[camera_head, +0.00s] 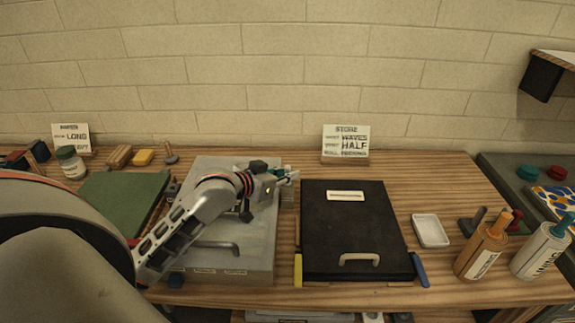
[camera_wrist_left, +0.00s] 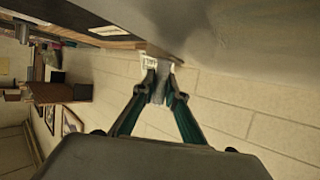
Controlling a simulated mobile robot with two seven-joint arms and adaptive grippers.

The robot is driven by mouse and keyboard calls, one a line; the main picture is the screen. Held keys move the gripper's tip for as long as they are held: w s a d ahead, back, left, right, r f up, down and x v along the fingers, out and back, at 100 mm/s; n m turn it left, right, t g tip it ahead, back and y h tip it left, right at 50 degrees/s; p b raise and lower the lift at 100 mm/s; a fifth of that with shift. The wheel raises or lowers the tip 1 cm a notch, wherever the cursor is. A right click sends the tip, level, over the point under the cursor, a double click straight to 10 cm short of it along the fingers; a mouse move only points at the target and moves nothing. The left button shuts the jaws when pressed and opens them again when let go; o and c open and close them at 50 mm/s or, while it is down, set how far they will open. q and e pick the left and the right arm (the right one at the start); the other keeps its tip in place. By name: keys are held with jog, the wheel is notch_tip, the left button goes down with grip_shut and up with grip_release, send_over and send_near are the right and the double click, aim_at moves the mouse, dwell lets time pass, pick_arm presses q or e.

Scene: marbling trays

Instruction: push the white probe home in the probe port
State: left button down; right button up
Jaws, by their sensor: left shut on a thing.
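My left gripper (camera_head: 287,174) reaches over the grey lidded tray (camera_head: 232,262) to its far right corner. In the left wrist view its green fingers (camera_wrist_left: 160,92) are shut on a small pale grey piece, which looks like the white probe (camera_wrist_left: 159,84). The piece points toward the grey surface at the top of that view. I cannot tell if it touches that surface or sits in an opening. The probe port cannot be made out; the gripper and arm cover that corner in the head view. My right gripper is not in view.
A black lidded tray (camera_head: 325,232) stands close to the right of the grey one. The store card (camera_head: 346,145) stands behind, near the wall. A white dish (camera_head: 430,231) and bottles (camera_head: 482,249) are at the right. A green board (camera_head: 122,203) lies left.

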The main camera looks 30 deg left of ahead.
pick_arm(q)
jog(key=c, duration=2)
grip_release()
jog(key=shift+o, duration=0.2)
jog(key=v, duration=1.2)
jog(key=shift+f, duration=0.1)
jog(key=shift+s, duration=0.15)
